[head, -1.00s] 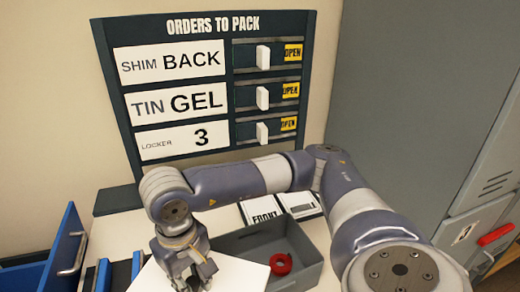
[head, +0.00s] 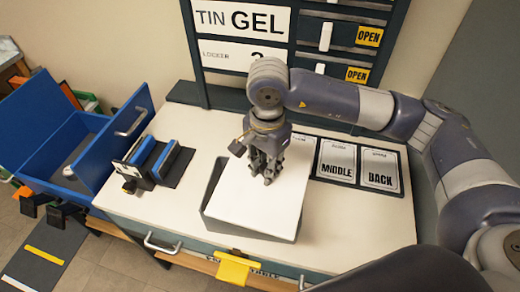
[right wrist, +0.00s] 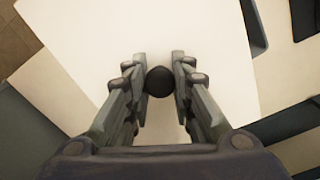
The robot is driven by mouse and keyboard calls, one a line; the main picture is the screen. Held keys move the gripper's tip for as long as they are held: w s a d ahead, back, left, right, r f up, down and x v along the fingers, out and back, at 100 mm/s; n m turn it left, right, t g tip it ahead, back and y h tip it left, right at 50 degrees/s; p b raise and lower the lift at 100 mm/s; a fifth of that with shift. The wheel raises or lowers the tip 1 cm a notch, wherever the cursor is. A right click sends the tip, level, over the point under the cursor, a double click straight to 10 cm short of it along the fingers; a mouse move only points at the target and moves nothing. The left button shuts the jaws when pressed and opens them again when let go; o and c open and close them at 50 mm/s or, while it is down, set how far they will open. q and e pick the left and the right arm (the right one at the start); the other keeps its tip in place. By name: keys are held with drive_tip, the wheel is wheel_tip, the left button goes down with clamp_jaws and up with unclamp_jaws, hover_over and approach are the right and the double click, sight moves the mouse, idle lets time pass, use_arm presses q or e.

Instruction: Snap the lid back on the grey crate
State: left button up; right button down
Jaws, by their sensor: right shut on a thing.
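The white lid (head: 250,205) is over the grey crate (head: 211,188) on the table and hides most of it. The crate's wall shows along the left and front of the lid. The lid looks turned a little against the crate, and I cannot tell whether it touches the rim. My right gripper (head: 268,178) points down over the lid's far part. In the right wrist view its fingers (right wrist: 156,68) are closed on both sides of the lid's round black knob (right wrist: 159,82). My left gripper is not in view.
Cards marked MIDDLE (head: 337,162) and BACK (head: 380,170) lie right of the crate. A black holder with blue pieces (head: 165,162) and a blue open bin (head: 60,150) are at left. A yellow tag (head: 235,268) hangs at the table's front. The order board (head: 300,45) stands behind.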

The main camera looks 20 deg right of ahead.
drive_tip(key=a+m, duration=0.1)
drive_tip(key=w+a+m, duration=0.1)
drive_tip(key=m, duration=0.1)
drive_tip(key=shift+w+r+p, duration=0.3)
drive_tip(key=shift+r+p, duration=0.1)
drive_tip(key=shift+w+a+m, duration=0.2)
drive_tip(key=shift+w+m, duration=0.05)
drive_tip(key=shift+m, duration=0.35)
drive_tip(key=shift+d+f, duration=0.2)
drive_tip(key=shift+f, duration=0.35)
drive_tip(key=shift+a+f+b, duration=0.1)
drive_tip(key=shift+f+b, duration=0.25)
drive_tip(key=shift+f, duration=0.35)
wheel_tip(320, 180, down, 3)
drive_tip(key=shift+r+b, duration=0.1)
drive_tip(key=shift+b, duration=0.7)
drive_tip(key=shift+f+b, duration=0.5)
drive_tip(key=shift+b, duration=0.05)
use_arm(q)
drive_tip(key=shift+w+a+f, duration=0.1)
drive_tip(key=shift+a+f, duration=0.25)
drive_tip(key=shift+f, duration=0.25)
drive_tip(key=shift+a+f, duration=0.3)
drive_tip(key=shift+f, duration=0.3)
use_arm(e)
drive_tip(key=shift+f, duration=0.1)
use_arm(q)
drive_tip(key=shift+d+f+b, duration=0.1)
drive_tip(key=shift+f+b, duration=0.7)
drive_tip(key=shift+b, duration=0.15)
